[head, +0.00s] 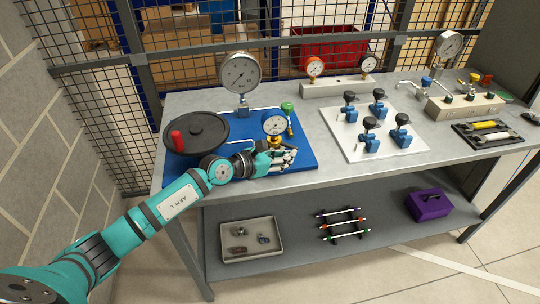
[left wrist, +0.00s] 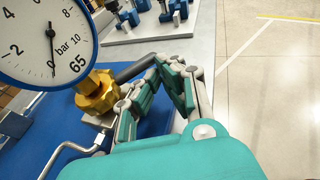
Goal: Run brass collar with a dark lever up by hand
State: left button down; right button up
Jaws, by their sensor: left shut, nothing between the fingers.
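The brass collar (head: 274,141) sits under a small blue-rimmed gauge (head: 275,124) on the blue panel. In the left wrist view the collar (left wrist: 98,93) is at the left, below the gauge's white dial (left wrist: 45,40), whose needle points near 0. The dark lever (left wrist: 134,69) sticks out from the collar to the right, toward my fingertips. My left gripper (head: 290,155) is shut and empty, in front and to the right of the collar. In the wrist view its fingers (left wrist: 168,62) come together beside the lever's outer end; whether they touch it I cannot tell. The right gripper is out of view.
A black handwheel with a red grip (head: 205,132) and a large gauge (head: 240,73) stand close by on the blue panel (head: 308,160). A green-knobbed valve (head: 288,108) is just behind the collar. A white plate with blue valves (head: 395,150) lies to the right.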

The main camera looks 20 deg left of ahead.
pick_arm(q)
jog(key=shift+w+d, duration=0.25)
jog(key=shift+d, duration=0.05)
jog(key=shift+w, duration=0.1)
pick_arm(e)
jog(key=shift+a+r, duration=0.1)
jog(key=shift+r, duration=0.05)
pick_arm(q)
jog(key=shift+w+d, duration=0.1)
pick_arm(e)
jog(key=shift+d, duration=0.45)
